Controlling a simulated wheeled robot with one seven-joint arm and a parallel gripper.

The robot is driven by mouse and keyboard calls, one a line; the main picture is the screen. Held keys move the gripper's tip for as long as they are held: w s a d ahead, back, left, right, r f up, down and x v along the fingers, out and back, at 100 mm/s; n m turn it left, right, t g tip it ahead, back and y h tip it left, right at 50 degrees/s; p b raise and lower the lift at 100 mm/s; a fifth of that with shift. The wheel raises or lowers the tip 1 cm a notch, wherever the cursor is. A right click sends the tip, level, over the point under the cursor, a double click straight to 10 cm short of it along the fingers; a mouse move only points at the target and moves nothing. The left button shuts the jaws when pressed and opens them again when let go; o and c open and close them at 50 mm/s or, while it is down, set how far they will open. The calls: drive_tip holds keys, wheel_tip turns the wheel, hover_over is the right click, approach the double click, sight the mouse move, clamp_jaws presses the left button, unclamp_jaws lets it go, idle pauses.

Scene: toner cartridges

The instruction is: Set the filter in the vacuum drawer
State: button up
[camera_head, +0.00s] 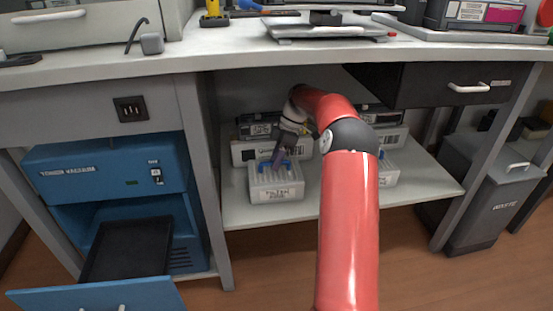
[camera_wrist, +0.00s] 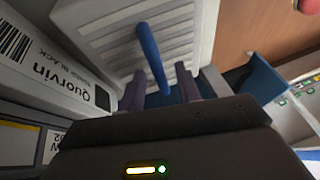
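A white ribbed filter (camera_head: 276,187) with a blue handle sits on the shelf under the worktop. In the wrist view the filter (camera_wrist: 185,22) fills the upper middle, and its blue handle (camera_wrist: 150,52) runs down between my fingers. My gripper (camera_head: 281,157) reaches down at the handle; in the wrist view my gripper (camera_wrist: 160,85) has its fingers apart, one on each side of the handle, with a gap showing. The blue toner vacuum (camera_head: 105,168) stands at the left. Its drawer (camera_head: 100,296) is pulled out at the bottom, showing an empty black tray (camera_head: 128,250).
Toner boxes stand behind the filter; one box (camera_wrist: 55,75) lies close left in the wrist view. Another white filter-like box (camera_head: 385,170) is partly hidden by my arm. A table leg (camera_head: 205,170) separates shelf and vacuum. A grey waste bin (camera_head: 485,195) stands right.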

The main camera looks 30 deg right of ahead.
drive_tip(key=shift+f+b, duration=0.15)
drive_tip(key=shift+b, duration=0.2)
drive_tip(key=p+v, duration=0.3)
drive_tip(key=v, duration=0.5)
drive_tip(key=shift+w, duration=0.4)
